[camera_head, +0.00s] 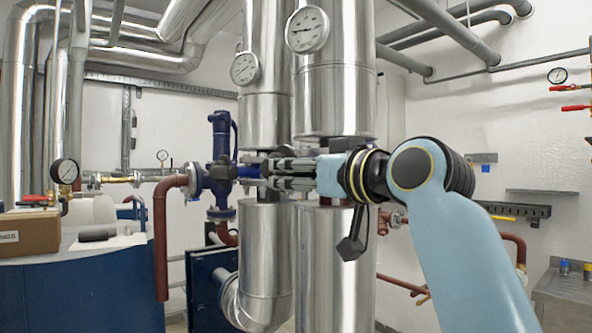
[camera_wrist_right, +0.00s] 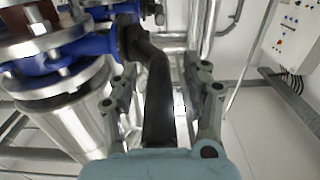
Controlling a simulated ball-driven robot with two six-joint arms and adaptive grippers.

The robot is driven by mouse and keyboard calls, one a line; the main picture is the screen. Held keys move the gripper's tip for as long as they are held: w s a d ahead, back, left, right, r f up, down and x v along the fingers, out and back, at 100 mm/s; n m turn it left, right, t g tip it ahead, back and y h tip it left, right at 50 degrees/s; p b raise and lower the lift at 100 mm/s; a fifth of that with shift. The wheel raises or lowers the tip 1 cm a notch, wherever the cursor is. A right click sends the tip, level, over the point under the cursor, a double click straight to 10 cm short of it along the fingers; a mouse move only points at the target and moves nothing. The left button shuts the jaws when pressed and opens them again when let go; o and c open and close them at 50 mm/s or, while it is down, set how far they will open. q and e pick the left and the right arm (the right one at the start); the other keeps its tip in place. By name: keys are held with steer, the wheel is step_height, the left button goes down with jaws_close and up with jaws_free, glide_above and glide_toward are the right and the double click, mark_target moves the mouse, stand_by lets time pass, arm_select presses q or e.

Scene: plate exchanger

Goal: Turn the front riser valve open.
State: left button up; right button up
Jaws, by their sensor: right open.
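The riser valve has a blue body (camera_wrist_right: 92,45) and a black lever handle (camera_wrist_right: 160,105) in the right wrist view. The lever runs from the valve's stem down toward my wrist, between the two fingers. My right gripper (camera_head: 272,172) reaches in from the right in front of the shiny risers. It is open, with a finger on each side of the lever; a gap shows at least on the right side. In the head view, the gripper hides most of this valve. The left gripper is out of view.
Two shiny insulated risers (camera_head: 336,75) with dial gauges (camera_head: 307,29) stand directly behind the gripper. A blue safety valve (camera_head: 220,160) and a red-brown pipe (camera_head: 160,240) are to the left. A cardboard box (camera_head: 30,233) sits on the blue tank at far left.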

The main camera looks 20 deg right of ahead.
steer(key=shift+w, duration=0.2)
steer(key=shift+c, duration=0.4)
jaws_close()
